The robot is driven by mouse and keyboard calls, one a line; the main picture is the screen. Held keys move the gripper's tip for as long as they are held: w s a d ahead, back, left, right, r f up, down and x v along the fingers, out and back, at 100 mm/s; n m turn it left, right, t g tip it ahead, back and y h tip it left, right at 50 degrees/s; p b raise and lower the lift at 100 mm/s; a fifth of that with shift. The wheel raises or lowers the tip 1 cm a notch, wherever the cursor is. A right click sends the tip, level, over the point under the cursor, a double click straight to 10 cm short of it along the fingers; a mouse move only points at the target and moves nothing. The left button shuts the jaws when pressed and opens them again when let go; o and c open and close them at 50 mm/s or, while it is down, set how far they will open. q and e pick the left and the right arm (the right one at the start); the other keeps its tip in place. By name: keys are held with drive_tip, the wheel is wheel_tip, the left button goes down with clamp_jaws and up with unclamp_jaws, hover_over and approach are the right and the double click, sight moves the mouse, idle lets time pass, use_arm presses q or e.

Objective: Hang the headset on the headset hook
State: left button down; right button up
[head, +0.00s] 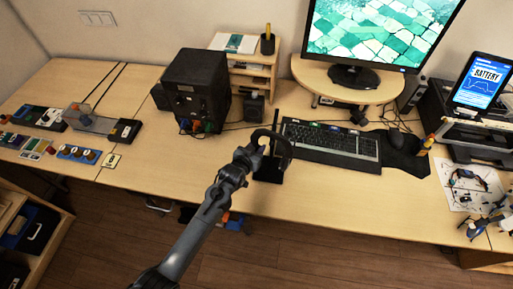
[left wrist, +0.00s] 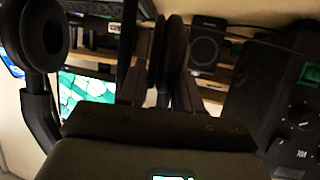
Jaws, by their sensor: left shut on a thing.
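The black headset (head: 286,150) is at the tip of my left arm, above the front edge of the desk. My left gripper (head: 246,156) is shut on the headset. In the left wrist view, one round ear cup of the headset (left wrist: 40,36) is at the upper left, and dark parts lie between the fingers of my left gripper (left wrist: 157,92). The headset hook (head: 268,174) appears as a black stand with a flat base and thin upright post at the desk edge. The headset overlaps it, and I cannot tell whether they touch. My right gripper is not in view.
A black power supply box (head: 197,88) stands left of the stand. A keyboard (head: 330,143) lies close on the right, with a monitor (head: 380,32) behind it. Bare desk (head: 150,165) lies at the left front.

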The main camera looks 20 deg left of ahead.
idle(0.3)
use_arm(q)
drive_tip(key=c, duration=0.7)
unclamp_jaws()
drive_tip(key=shift+s, duration=0.1)
